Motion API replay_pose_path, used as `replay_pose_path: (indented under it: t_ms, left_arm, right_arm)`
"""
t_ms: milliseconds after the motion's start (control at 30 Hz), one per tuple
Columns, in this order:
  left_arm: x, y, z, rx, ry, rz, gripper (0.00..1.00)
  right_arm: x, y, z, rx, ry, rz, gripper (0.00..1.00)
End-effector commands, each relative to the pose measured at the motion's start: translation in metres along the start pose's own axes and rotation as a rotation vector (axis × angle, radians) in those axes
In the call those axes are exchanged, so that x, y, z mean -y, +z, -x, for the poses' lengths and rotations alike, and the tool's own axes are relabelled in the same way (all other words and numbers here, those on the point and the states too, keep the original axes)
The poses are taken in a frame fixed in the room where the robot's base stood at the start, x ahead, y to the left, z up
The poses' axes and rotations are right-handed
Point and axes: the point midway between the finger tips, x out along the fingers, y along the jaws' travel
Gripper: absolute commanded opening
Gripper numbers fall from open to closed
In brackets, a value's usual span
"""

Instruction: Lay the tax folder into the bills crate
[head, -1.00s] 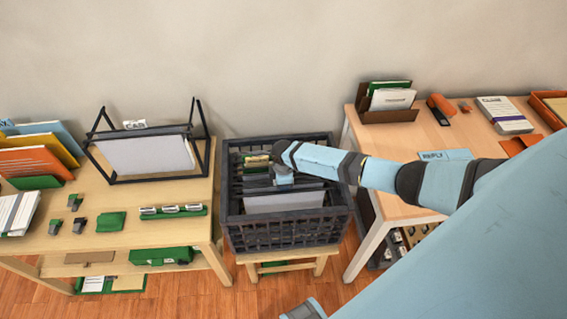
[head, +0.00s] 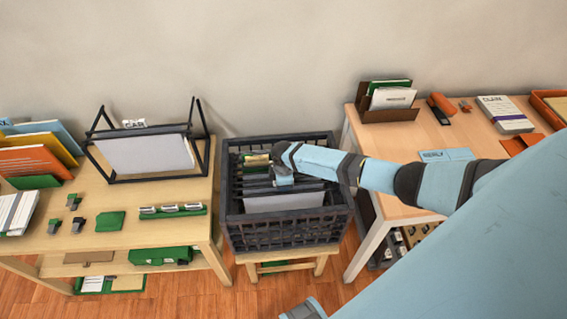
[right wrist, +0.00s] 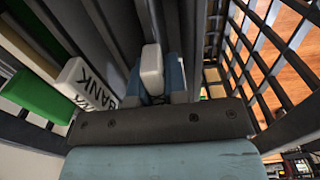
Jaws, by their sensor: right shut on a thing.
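The dark slatted crate (head: 290,236) stands between two tables, with several folders upright inside; I see no label on it. My right gripper (head: 284,182) reaches down into it from above. In the right wrist view the right gripper (right wrist: 155,80) is shut on a folder's white tab (right wrist: 151,68). The tab's writing faces away, so I cannot tell whether this is the tax folder. A tab reading BANK (right wrist: 90,85) stands just left of the fingers. A pale folder (head: 284,201) stands towards the crate's front.
A black wire rack (head: 104,131) on the left table holds a pale folder with a tab. Coloured folders (head: 36,160) stand further left. A brown holder (head: 388,115) is on the right table. The crate rests on a low wooden stool (head: 282,258).

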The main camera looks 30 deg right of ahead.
Motion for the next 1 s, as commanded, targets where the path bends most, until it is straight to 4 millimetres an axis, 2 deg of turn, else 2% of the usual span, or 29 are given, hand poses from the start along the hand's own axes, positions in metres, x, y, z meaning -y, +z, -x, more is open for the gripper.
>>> replay_pose_path:
  t_ms: [33, 133, 400, 467, 567, 1000]
  left_arm:
    - [0.0, -0.001, 0.0, -0.001, 0.0, 0.0, 0.43]
    - [0.0, -0.002, 0.001, -0.004, 0.0, 0.0, 0.43]
    - [0.0, -0.005, 0.001, -0.007, 0.001, 0.002, 0.43]
    - [-0.001, -0.006, 0.003, -0.005, 0.001, 0.003, 0.43]
    - [-0.001, -0.009, 0.004, -0.007, 0.001, 0.001, 0.43]
    - [0.0, -0.011, 0.009, -0.009, -0.002, -0.013, 0.43]
  right_arm:
    - [0.0, 0.0, 0.0, 0.0, 0.0, 0.0, 0.2]
    - [0.0, 0.0, 0.0, 0.0, 0.0, 0.0, 0.43]
    - [0.0, 0.0, 0.0, 0.0, 0.0, 0.0, 0.43]
    - [0.0, 0.0, 0.005, 0.0, 0.001, 0.0, 0.43]
    - [0.0, 0.0, 0.019, -0.002, 0.002, 0.001, 0.43]
    - [0.0, 0.0, 0.114, -0.001, 0.002, 0.001, 0.43]
